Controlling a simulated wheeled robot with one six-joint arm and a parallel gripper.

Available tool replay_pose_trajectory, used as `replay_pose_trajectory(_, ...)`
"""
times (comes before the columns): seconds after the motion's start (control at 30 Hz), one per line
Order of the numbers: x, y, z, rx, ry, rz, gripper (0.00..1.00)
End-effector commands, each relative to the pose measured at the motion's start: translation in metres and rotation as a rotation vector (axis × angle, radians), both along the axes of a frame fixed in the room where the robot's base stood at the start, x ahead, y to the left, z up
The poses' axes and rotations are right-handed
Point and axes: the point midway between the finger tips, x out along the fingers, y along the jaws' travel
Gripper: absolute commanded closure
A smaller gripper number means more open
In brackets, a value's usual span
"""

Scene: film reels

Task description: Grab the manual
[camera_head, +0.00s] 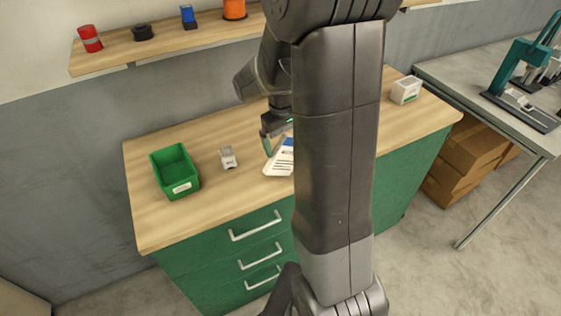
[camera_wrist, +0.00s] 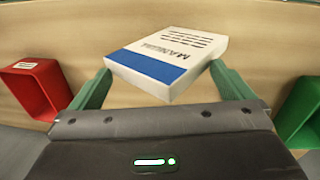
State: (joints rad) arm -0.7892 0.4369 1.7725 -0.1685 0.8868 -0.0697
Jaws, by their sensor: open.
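The manual (camera_head: 280,163) is a white booklet or box with a blue band, lying on the wooden worktop. My arm hides its right part in the head view. In the wrist view the manual (camera_wrist: 168,60) shows its printed title and dark text lines, with the blue band toward me. My gripper (camera_wrist: 161,68) is open, with one green finger on each side of the manual. I cannot tell whether the fingers touch it. In the head view only part of my gripper shows, at the manual.
A green bin (camera_head: 174,170) and a small whitish item (camera_head: 228,157) stand left on the worktop. A white box (camera_head: 406,90) stands at the right back. A red bin (camera_wrist: 34,88) is left in the wrist view. A shelf (camera_head: 165,49) with reels runs above.

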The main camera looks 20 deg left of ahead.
Motion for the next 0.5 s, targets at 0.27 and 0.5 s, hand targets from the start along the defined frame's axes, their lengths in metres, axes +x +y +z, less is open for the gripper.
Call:
replay_pose_trajectory(0.27, -0.0391, 0.0057, -0.0393, 0.055, 0.140, -0.096, 0.11)
replay_pose_trajectory(0.5, -0.0393, 0.0056, -0.0391, 0.054, 0.140, -0.097, 0.26)
